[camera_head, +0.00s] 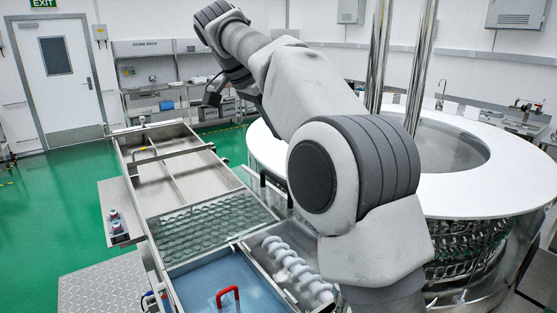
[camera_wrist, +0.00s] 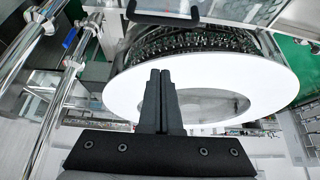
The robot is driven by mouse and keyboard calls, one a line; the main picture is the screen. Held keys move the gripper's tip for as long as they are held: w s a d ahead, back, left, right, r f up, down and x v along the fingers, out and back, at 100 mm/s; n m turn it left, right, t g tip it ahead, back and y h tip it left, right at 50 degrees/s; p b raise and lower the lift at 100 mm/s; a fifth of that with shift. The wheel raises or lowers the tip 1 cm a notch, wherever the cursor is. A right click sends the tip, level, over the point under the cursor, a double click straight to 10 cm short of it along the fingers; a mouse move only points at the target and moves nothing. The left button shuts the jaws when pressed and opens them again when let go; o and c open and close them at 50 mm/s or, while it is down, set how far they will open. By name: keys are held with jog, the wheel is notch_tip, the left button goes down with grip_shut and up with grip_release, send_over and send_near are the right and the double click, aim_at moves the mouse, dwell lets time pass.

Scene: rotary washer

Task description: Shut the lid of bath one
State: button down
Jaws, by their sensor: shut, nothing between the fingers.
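A row of metal baths (camera_head: 190,130) runs away from me in the head view. A blue panel (camera_head: 190,283) with a red handle (camera_head: 229,293) lies at the near end. Beyond it is a bath with a wavy, see-through surface (camera_head: 205,228), then open metal compartments. A dark handle (camera_head: 263,182) stands at the row's right side, partly behind my arm. I cannot tell which bath is bath one or which part is its lid. In the wrist view my gripper (camera_wrist: 160,72) is shut and empty, with a dark handle (camera_wrist: 162,17) ahead of its tips and apart from them.
A large white ring-topped washer (camera_head: 480,190) stands right of the baths and also fills the middle of the wrist view (camera_wrist: 125,92). A white spiral (camera_head: 297,268) lies in a trough near my arm. Steel posts (camera_head: 420,65) rise behind. Green floor (camera_head: 45,220) is clear at left.

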send_over(279, 195)
jog(key=f, duration=0.9)
jog(key=shift+w+d+f+b, duration=0.1)
jog(key=shift+w+d+b, duration=0.1)
jog(key=shift+b, duration=0.1)
jog(key=shift+s+a+f, duration=0.1)
jog(key=shift+a, duration=0.1)
jog(key=shift+s+a, duration=0.1)
